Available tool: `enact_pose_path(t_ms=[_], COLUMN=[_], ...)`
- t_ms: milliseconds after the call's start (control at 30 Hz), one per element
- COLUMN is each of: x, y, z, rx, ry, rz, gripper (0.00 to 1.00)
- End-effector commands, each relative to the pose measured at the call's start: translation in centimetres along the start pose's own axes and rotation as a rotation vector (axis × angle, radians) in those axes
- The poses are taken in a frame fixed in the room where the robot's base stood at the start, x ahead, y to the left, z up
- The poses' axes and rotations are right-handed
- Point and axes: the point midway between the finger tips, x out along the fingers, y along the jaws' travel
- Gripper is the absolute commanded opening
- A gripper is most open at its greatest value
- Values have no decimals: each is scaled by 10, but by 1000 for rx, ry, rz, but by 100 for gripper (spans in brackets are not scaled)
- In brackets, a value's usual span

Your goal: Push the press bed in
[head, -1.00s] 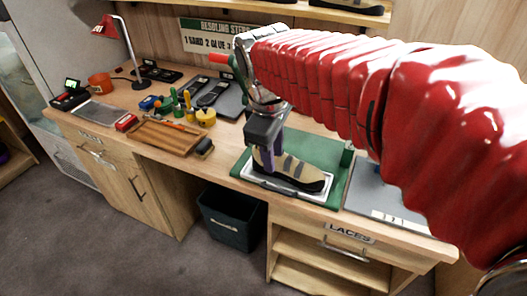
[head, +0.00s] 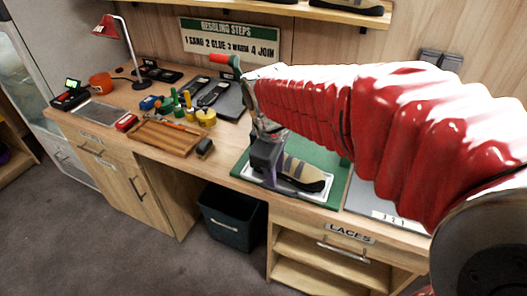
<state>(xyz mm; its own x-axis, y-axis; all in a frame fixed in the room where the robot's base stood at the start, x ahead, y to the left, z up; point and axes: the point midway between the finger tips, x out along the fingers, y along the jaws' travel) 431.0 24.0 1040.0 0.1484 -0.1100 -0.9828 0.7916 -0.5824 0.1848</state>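A tan climbing shoe with dark straps (head: 304,174) lies on a white-rimmed tray (head: 318,200), which looks like the press bed. The bed sits on a green base (head: 323,155) on the bench. My gripper (head: 262,178) points down at the left end of the bed, beside the shoe's left end, which it partly hides. I cannot tell whether it touches the bed or shoe, or how far its fingers are apart. A red-handled lever (head: 220,59) rises behind my wrist.
A wooden tray (head: 165,140), a dark block (head: 204,148) and several small tools stand left of the press. A grey panel (head: 365,196) lies to its right. The bench's front edge runs close to the bed, above a dark bin (head: 232,216).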

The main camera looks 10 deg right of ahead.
Motion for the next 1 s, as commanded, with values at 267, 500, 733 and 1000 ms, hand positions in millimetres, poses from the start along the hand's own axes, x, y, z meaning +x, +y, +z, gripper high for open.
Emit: enact_pose_path(t_ms=[267,500,733,1000], x=[44,67,70,69], y=[-1,0,0,0], z=[1,0,0,0], rx=[1,1,1,1], ry=[-2,0,1,0], rz=[-3,-1,0,0], gripper=[29,29,29,17])
